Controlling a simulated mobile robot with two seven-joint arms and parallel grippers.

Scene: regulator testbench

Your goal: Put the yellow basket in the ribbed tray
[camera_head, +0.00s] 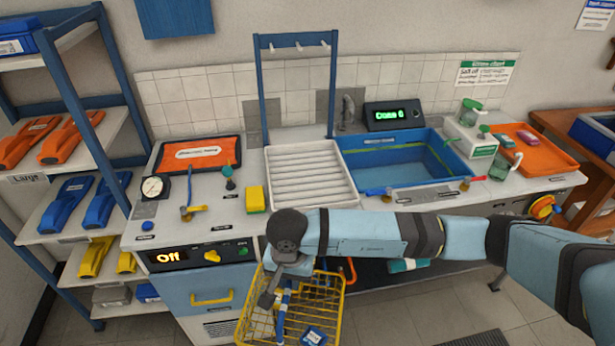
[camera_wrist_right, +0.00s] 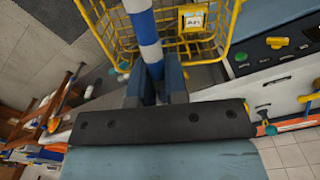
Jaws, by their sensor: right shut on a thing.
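The yellow basket (camera_head: 338,303) is a wire basket held in front of the bench, low at the bottom of the head view. Its yellow wires also show in the right wrist view (camera_wrist_right: 232,25). My right gripper (camera_head: 279,291) is shut on its blue-and-white striped handle (camera_wrist_right: 146,32), seen between the fingers (camera_wrist_right: 158,88). A small blue item (camera_head: 314,335) shows at the basket. The ribbed tray (camera_head: 308,178) is white and empty on the bench top, left of the sink, beyond and above the basket. My left gripper is out of view.
A blue sink (camera_head: 405,163) adjoins the tray on the right. A blue rack frame with hooks (camera_head: 262,95) stands at the tray's back. My right forearm crosses the bench front.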

